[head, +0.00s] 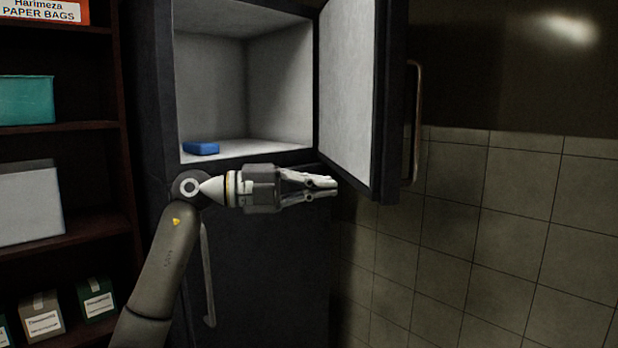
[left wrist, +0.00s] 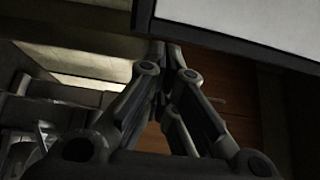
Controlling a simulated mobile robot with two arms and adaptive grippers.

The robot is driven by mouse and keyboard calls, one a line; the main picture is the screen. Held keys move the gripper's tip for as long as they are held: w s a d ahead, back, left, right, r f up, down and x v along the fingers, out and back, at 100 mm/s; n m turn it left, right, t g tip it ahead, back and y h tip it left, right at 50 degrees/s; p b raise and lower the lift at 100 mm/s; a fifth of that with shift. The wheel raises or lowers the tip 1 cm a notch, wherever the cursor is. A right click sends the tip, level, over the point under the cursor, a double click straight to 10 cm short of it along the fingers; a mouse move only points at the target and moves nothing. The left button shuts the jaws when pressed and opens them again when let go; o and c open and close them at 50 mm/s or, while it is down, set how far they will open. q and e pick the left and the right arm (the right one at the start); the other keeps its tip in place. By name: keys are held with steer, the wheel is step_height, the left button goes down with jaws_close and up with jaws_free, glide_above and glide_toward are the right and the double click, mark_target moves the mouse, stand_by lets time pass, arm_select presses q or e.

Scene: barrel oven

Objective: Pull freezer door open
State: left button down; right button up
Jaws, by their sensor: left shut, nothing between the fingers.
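The freezer door (head: 347,95) stands wide open, swung out to the right, with its pale inner face towards me. Its handle (head: 416,120) is on the outer side at the right. The freezer compartment (head: 280,90) is open to view, and a blue block (head: 201,148) lies on its floor at the front left. My left gripper (head: 334,186) is shut and empty, pointing right, in front of the compartment's lower edge and close to the door's lower part. In the left wrist view its fingers (left wrist: 167,50) meet at the tips. I cannot tell whether it touches the door. My right gripper is not in view.
Below the compartment is a dark lower door with its own handle (head: 208,275). A shelf unit (head: 65,130) with a teal bin (head: 27,100) and several boxes stands at the left. A tiled wall (head: 500,200) is at the right, with open space before it.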

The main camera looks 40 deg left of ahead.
arm_select(q)
steer(key=p, duration=0.3)
glide_toward(398, 177)
steer(key=x, duration=0.3)
steer(key=shift+f, duration=0.35)
steer(key=shift+w+d+f, duration=0.15)
steer(key=shift+w+d, duration=0.15)
steer(key=shift+w, duration=0.15)
steer(key=p+x, duration=0.1)
steer(key=x, duration=0.1)
steer(key=p+x, duration=0.2)
steer(key=r+p+x, duration=0.1)
steer(key=x, duration=0.1)
steer(key=p+x, duration=0.3)
steer(key=x, duration=0.6)
steer(key=shift+w+a+f+p, duration=0.25)
steer(key=shift+w+f+p, duration=0.1)
steer(key=shift+w+f, duration=0.2)
steer(key=shift+a, duration=0.1)
